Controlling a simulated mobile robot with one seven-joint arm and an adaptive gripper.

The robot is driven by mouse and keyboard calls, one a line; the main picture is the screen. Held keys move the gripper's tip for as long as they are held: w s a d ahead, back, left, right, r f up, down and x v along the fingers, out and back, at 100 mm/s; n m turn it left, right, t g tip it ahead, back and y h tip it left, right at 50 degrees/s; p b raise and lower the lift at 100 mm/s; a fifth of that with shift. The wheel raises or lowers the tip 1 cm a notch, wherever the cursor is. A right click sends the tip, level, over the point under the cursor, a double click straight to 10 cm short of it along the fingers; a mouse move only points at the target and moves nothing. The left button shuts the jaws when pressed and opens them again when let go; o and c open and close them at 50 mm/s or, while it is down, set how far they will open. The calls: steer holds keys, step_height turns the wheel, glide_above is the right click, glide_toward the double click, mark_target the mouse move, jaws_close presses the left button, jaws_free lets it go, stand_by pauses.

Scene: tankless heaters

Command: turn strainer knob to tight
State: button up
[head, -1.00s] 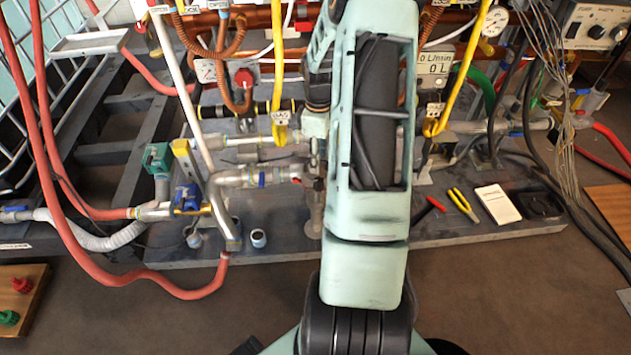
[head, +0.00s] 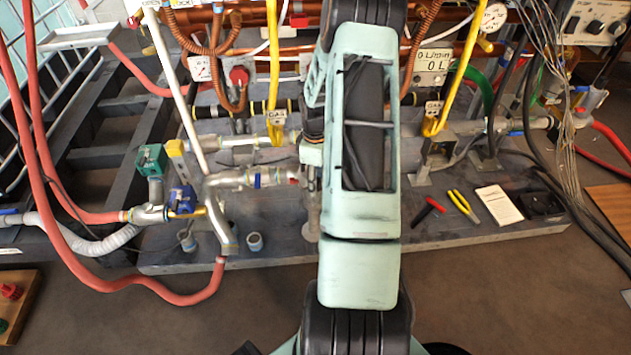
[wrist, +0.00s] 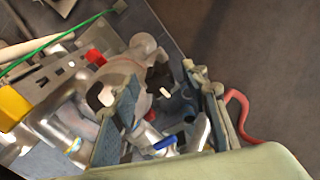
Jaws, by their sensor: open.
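My gripper (wrist: 167,82) is open in the wrist view, its two grey-blue fingers pointing up the picture and spread apart. Rounded metal fitting parts (wrist: 142,48) show beside and behind the left finger; I cannot tell whether it touches them. No part is clearly marked as the strainer knob, and the fingers may cover it. In the head view my arm hides most of the gripper. A horizontal metal pipe fitting (head: 238,180) with blue bands and a red end (head: 293,175) lies just left of the arm.
A blue-handled valve (head: 182,199) and a green-capped part (head: 151,160) stand at the left. A red hose (head: 172,298) loops along the board's front edge. Yellow gas pipes (head: 274,70) hang behind. Red and yellow-handled tools (head: 461,202) and a white card (head: 499,206) lie at right.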

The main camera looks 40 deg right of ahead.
steer(key=shift+c, duration=0.6)
jaws_close()
